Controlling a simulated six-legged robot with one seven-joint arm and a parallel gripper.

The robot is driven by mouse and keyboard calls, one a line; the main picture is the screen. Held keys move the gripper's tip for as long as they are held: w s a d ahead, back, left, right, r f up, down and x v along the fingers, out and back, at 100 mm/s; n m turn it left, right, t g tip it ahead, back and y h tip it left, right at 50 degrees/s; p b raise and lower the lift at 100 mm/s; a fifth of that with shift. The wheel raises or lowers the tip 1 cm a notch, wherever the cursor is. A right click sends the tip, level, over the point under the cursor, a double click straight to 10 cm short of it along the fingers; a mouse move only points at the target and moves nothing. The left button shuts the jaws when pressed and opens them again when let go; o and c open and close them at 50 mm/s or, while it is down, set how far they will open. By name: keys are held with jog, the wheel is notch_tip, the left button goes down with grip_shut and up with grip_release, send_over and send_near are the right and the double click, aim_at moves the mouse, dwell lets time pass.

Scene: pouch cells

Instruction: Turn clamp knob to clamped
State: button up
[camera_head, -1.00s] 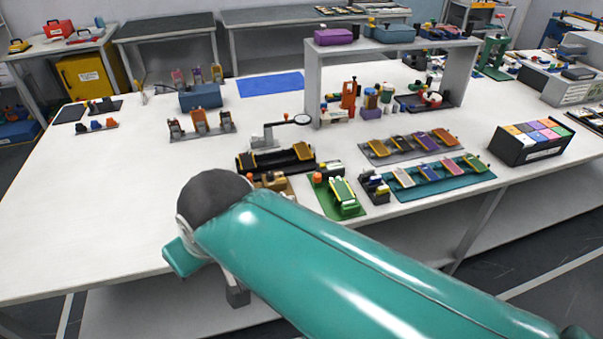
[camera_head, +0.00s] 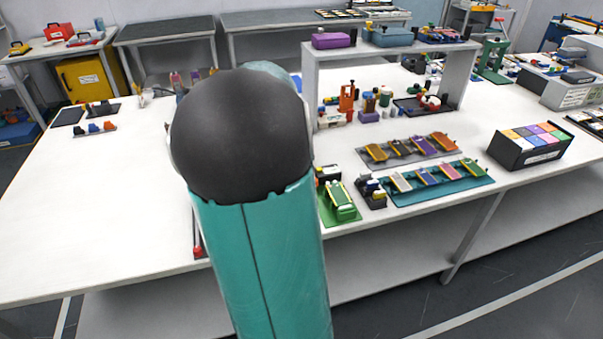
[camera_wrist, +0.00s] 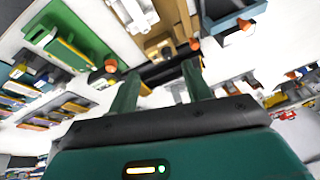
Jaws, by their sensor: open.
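My gripper (camera_wrist: 162,80) is open in the wrist view, its two green fingers apart with nothing between them. Several orange knobs show there: one (camera_wrist: 110,66) left of the fingers near the green fixture, one (camera_wrist: 195,44) beyond the right finger by the tan fixture (camera_wrist: 163,45), and one (camera_wrist: 245,24) at upper right. I cannot tell which is the clamp knob, nor its setting. The green fixture (camera_wrist: 85,52) also shows in the head view (camera_head: 342,204), just right of my arm. My arm hides my fingers and the table middle in that view.
Trays with colored cells, one grey (camera_head: 440,156) and one teal (camera_head: 470,182), lie right of the green fixture. A black box with colored squares (camera_head: 525,153) stands at right. A grey shelf (camera_head: 313,90) stands behind. The table's left side is mostly bare.

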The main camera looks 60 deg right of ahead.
jog(key=s+d+f+m+g+h, duration=0.1)
jog(key=s+d+f+m+g, duration=0.15)
jog(key=s+d, duration=0.65)
jog(key=shift+t, duration=0.25)
jog(key=x, duration=0.5)
jog(key=w+d+x, duration=0.1)
jog(key=x, duration=0.4)
jog(key=w+r+x, duration=0.1)
jog(key=x, duration=0.3)
jog(key=shift+w+d+f, duration=0.1)
jog(key=shift+d+f, duration=0.35)
jog(key=shift+d, duration=0.05)
jog(key=shift+n+h, duration=0.25)
jog(key=shift+h, duration=0.05)
jog(key=c, duration=1)
